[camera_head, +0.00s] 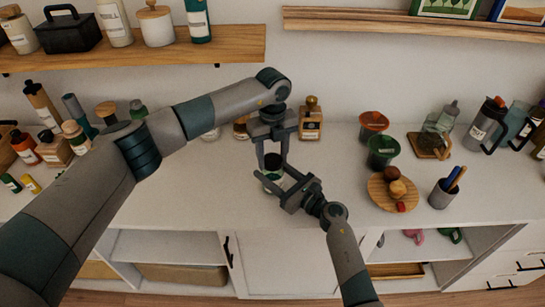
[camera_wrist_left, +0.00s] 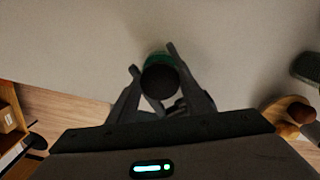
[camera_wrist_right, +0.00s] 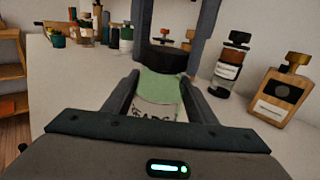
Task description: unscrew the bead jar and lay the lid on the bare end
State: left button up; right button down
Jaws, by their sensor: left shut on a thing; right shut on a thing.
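The bead jar (camera_wrist_right: 160,92) shows in the right wrist view as a pale green, upright jar with a white label and partly hidden dark lettering. Its dark lid (camera_wrist_right: 165,60) is on top of it; the lid also shows from above in the left wrist view (camera_wrist_left: 160,82). My left gripper (camera_head: 271,160) comes down from above and is shut on the lid. My right gripper (camera_head: 284,188) comes in from the front and is shut on the jar's body. I cannot tell whether a gap parts lid and jar.
Behind the jar stand a square amber bottle (camera_head: 311,120) and other bottles along the wall. A round wooden board (camera_head: 378,193) with small items, a green tub (camera_head: 382,152) and a pen cup (camera_head: 442,194) are to the right. The counter (camera_head: 225,185) left of the jar is bare.

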aim_at(272, 159)
pick_arm(q)
jog(key=shift+r, duration=0.5)
jog(key=shift+r, duration=0.35)
jog(key=shift+r, duration=0.25)
dwell(0.4)
jog(key=shift+r, duration=2)
pick_arm(e)
jog(key=c, duration=0.7)
grip_release()
jog(key=shift+o, duration=0.2)
